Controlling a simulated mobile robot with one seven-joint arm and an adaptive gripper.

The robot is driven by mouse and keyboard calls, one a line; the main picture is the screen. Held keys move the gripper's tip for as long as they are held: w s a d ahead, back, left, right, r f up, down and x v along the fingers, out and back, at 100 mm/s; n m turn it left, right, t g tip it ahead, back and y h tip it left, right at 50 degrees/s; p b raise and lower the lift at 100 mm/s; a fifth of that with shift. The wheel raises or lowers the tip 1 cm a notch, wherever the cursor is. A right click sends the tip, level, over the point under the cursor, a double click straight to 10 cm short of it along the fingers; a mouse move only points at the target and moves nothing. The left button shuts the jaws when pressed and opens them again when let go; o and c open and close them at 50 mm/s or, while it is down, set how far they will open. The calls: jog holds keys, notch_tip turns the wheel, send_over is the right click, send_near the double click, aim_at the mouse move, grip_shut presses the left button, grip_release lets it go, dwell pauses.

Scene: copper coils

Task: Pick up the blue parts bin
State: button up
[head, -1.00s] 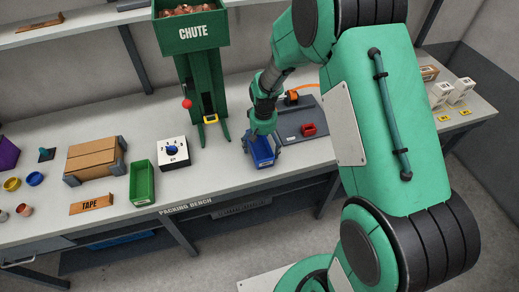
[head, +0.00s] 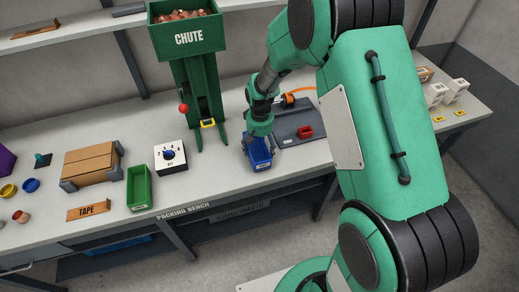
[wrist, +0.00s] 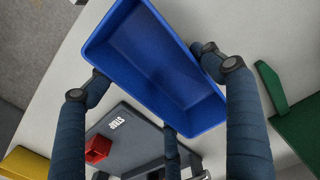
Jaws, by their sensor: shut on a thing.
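The blue parts bin (head: 259,160) is at the bench's front, just left of the grey mat. It is open at the top and looks empty. My gripper (head: 258,145) comes down over it from above. In the wrist view the bin (wrist: 155,60) lies between my dark blue fingers, tilted in the picture, with its inside facing the camera. My gripper (wrist: 158,78) is shut on the bin, with fingers at its opposite long sides and another near its lower side. I cannot tell whether its base touches the bench.
The green chute (head: 196,85) stands behind and left. A white dial box (head: 170,156), green bin (head: 139,187) and cardboard box (head: 91,165) stand further left. Bare bench (head: 215,180) lies left of the blue bin.

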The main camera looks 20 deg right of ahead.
notch_tip(320, 180, up, 2)
jog(key=shift+r+p, duration=0.25)
jog(key=shift+p, duration=0.1)
jog(key=s+r+p, duration=0.1)
jog(key=s+p, duration=0.1)
jog(key=s, duration=1.4)
jog(key=shift+r, duration=0.25)
jog(key=shift+a, duration=0.2)
